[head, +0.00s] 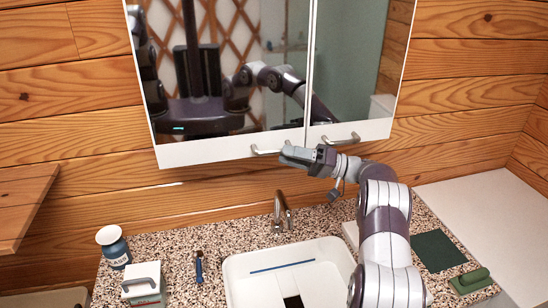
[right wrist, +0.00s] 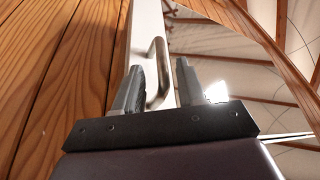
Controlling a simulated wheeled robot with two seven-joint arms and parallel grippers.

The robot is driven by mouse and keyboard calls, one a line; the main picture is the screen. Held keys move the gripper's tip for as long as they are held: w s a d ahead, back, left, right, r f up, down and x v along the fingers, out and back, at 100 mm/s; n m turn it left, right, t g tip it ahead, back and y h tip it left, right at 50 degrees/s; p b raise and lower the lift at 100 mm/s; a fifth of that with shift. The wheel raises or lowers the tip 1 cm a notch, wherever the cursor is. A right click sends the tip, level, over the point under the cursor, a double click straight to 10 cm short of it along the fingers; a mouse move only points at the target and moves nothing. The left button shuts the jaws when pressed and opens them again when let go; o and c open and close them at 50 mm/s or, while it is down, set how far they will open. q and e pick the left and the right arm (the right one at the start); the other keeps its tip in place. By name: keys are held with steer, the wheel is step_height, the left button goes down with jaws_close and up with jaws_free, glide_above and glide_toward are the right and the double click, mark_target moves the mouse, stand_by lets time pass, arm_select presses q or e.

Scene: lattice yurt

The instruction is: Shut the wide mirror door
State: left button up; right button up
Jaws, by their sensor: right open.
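The wide mirror door (head: 225,85) is the left, broader panel of the wall cabinet, with a white lower rail and a metal bar handle (head: 268,151) at its lower right. I cannot tell from this angle whether it stands slightly ajar. My left gripper is not directly in view.
The narrower mirror door (head: 360,70) with its own handle (head: 342,140) is at the right. A wooden shelf (head: 22,200) juts out left.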

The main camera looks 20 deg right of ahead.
steer(key=b+v, duration=0.1)
steer(key=v, duration=0.6)
steer(key=shift+s+d+b, duration=0.2)
steer(key=shift+d+b, duration=0.05)
steer(key=shift+b, duration=0.05)
